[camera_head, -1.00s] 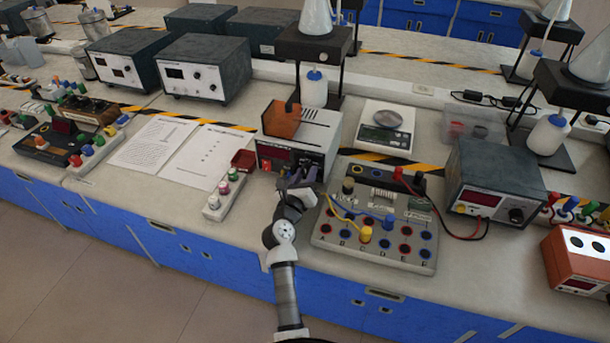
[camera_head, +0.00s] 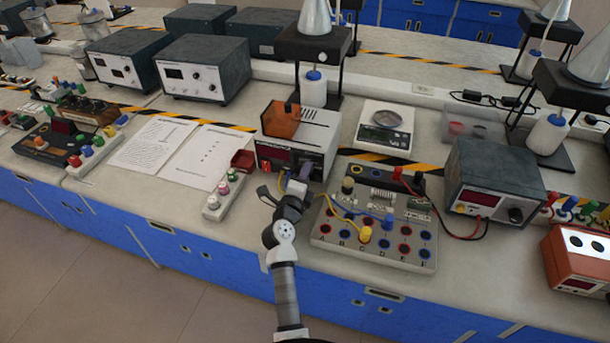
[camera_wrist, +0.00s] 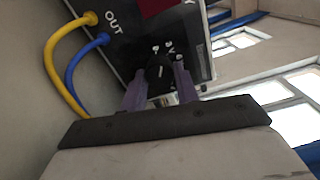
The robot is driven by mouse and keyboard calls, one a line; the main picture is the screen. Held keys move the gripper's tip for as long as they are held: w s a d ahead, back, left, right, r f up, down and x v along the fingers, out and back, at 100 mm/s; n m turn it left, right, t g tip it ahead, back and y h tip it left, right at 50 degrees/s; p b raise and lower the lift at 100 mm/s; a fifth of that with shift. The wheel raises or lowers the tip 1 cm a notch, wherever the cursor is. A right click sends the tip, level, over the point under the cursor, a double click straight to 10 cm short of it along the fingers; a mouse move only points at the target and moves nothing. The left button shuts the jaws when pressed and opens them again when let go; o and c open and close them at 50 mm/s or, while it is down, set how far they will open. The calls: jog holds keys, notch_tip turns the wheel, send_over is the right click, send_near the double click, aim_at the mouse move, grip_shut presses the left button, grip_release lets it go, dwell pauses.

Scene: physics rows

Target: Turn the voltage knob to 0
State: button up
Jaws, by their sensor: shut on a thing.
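The power supply (camera_head: 322,136) has a white casing, a dark front panel and a red display (camera_head: 273,153). It stands in the middle of the bench in the head view. My gripper (camera_head: 301,180) is at the right part of its front panel. In the wrist view the purple fingers of my gripper (camera_wrist: 160,80) are on either side of a black knob (camera_wrist: 158,67) and shut on it. A white pointer line shows on the knob. In the head view my gripper hides the knob.
Yellow (camera_wrist: 54,62) and blue (camera_wrist: 74,63) leads plug in beside the OUT label. A circuit board (camera_head: 330,236) with jacks and wires lies close to the right of my arm. A small socket strip (camera_head: 222,197) and paper sheets (camera_head: 190,155) lie to the left.

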jog(key=shift+n, duration=1.9)
jog(key=o, duration=1)
jog(key=shift+c, duration=0.2)
jog(key=b+v, duration=0.2)
jog(key=v, duration=1.2)
jog(key=shift+r, duration=0.1)
jog(key=shift+w, duration=0.1)
